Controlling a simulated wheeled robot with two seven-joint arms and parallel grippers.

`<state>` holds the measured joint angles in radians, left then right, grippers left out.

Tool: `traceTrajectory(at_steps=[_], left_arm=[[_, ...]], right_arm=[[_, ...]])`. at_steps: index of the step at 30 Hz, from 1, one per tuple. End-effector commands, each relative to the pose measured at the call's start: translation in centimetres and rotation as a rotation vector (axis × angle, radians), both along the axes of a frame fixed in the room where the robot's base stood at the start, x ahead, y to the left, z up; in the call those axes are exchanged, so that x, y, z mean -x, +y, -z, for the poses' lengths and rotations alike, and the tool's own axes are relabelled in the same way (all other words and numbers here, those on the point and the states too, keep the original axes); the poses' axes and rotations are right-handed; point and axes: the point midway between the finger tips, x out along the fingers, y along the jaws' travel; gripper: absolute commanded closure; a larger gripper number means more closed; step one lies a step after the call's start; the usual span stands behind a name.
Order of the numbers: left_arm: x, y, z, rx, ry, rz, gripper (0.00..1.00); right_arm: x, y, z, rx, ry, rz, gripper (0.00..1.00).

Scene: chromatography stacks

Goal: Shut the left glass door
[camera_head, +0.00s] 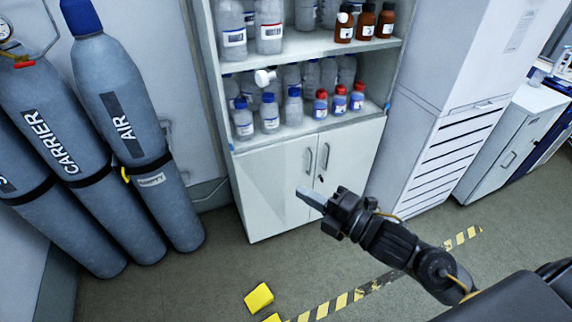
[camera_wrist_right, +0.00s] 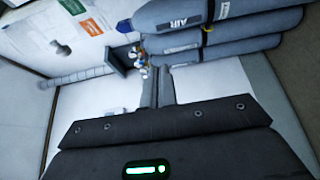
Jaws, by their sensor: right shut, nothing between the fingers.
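A white cabinet (camera_head: 277,139) stands in the middle of the head view, with stocked shelves above and two closed white lower doors (camera_head: 277,190). I cannot clearly make out a glass door; the shelf front looks unobstructed. My right gripper (camera_head: 302,194) comes in from the lower right. It is shut and empty, its fingertips overlapping the lower doors below their handles in the picture. Contact cannot be told. In the right wrist view the closed fingers (camera_wrist_right: 158,86) point toward a pale surface near the gas cylinders. My left gripper is not in view.
Grey gas cylinders (camera_head: 119,95) stand left of the cabinet. Several bottles (camera_head: 269,113) fill the shelves. A white louvred unit (camera_head: 455,150) stands on the right. A yellow object (camera_head: 259,298) lies on the floor near striped tape (camera_head: 342,302). Floor before the cabinet is mostly clear.

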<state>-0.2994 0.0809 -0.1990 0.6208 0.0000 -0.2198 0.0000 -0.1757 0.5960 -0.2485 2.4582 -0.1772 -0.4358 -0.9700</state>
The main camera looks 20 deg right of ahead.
Motion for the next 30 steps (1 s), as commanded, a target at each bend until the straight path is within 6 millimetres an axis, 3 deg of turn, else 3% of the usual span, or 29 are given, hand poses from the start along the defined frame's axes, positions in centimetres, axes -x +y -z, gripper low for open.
traceTrajectory(at_steps=[8, 23, 25, 30], left_arm=[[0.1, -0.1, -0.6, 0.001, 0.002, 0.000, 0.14], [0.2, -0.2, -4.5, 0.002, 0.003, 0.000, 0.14], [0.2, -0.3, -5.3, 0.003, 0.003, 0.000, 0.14], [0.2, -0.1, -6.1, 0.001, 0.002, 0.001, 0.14]], right_arm=[[-0.7, 0.6, -0.5, 0.000, -0.009, -0.002, 1.00], [-8.6, 5.7, -0.7, 0.000, -0.006, -0.002, 1.00], [-8.7, 4.1, -0.6, 0.006, -0.004, 0.001, 1.00], [-9.1, 2.4, -0.4, 0.004, -0.004, -0.002, 1.00]])
